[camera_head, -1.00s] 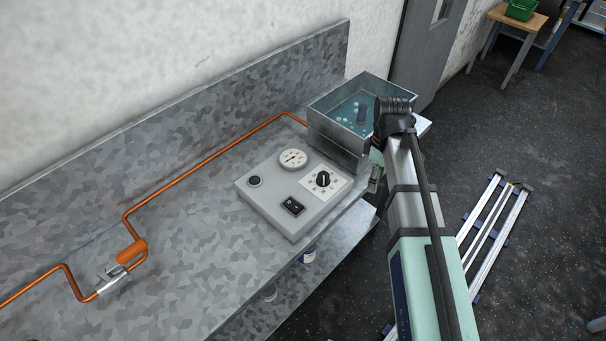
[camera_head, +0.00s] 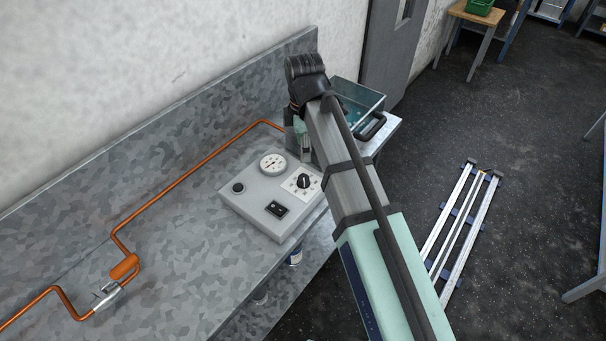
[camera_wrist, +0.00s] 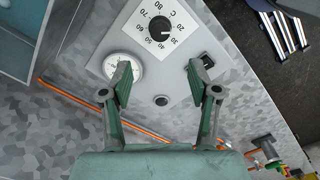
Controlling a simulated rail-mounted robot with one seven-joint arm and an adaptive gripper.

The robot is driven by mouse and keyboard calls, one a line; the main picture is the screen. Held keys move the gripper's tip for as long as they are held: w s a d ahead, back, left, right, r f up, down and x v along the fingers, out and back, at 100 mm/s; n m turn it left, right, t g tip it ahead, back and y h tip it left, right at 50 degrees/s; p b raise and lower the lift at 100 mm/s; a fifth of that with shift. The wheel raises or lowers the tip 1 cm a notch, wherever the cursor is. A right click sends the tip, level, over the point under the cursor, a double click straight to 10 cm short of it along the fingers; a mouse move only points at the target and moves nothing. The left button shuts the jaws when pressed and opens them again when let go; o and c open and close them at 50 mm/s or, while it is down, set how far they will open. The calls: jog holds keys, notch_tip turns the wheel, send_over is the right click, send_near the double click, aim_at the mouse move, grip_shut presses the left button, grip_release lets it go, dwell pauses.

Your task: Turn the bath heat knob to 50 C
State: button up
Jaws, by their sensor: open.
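The bath heat knob (camera_head: 303,181) is a round black knob on a white dial plate at the right of a grey control box (camera_head: 262,213). In the wrist view the knob (camera_wrist: 159,29) sits at the top, ringed by numbers in tens that include 50 and 80. I cannot read its setting surely. My gripper (camera_wrist: 161,73) is open and empty above the box. Its fingers are apart from the knob, which lies beyond the fingertips towards the picture's top. In the head view my wrist hides most of the gripper.
The box also bears a round gauge (camera_head: 273,164), a black switch (camera_head: 277,208) and a round button (camera_head: 238,188). The metal water bath (camera_head: 365,97) stands behind, partly hidden by my arm. A copper pipe (camera_head: 190,172) runs along the bench.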

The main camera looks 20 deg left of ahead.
aim_at(304, 177)
notch_tip(304, 177, down, 12)
jog(key=p, duration=0.2)
jog(key=shift+f+p, duration=0.2)
jog(key=shift+p, duration=0.15)
jog(key=c, duration=1.2)
